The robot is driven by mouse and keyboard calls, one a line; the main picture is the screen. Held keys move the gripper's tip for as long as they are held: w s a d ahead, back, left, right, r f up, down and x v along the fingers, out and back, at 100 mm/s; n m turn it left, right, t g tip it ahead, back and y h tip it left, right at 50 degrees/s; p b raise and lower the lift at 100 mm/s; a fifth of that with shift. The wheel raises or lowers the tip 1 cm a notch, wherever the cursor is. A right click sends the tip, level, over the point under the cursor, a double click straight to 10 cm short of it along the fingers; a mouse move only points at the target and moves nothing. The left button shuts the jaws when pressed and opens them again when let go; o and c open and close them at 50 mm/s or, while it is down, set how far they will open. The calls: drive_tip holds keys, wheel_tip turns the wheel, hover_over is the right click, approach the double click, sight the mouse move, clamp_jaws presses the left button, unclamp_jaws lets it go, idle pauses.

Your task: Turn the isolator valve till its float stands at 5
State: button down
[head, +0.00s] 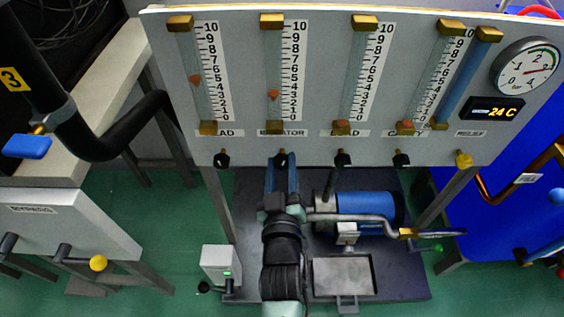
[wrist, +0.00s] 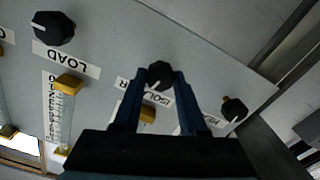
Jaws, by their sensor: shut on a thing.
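The isolator valve is a black knob (wrist: 160,75) below the second gauge from the left; in the wrist view its label (wrist: 158,92) is partly covered. My gripper (wrist: 159,80) is shut on this knob, one blue finger on each side. In the head view my gripper (head: 282,162) reaches up to the knob from below. The knob's pointer is not clear.
Other black knobs sit close by on the panel, including the load knob (wrist: 54,27) and the head knob (wrist: 234,108). A yellow relief knob (head: 463,159) is at the right. A blue motor (head: 366,207) and a bent pipe (head: 365,222) lie below the panel.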

drive_tip(key=shift+n, duration=1.1)
drive_tip(key=shift+c, duration=2.3)
unclamp_jaws()
drive_tip(key=s+p, duration=0.2)
drive_tip(key=s, duration=1.1)
drive_tip(key=shift+p, duration=0.3)
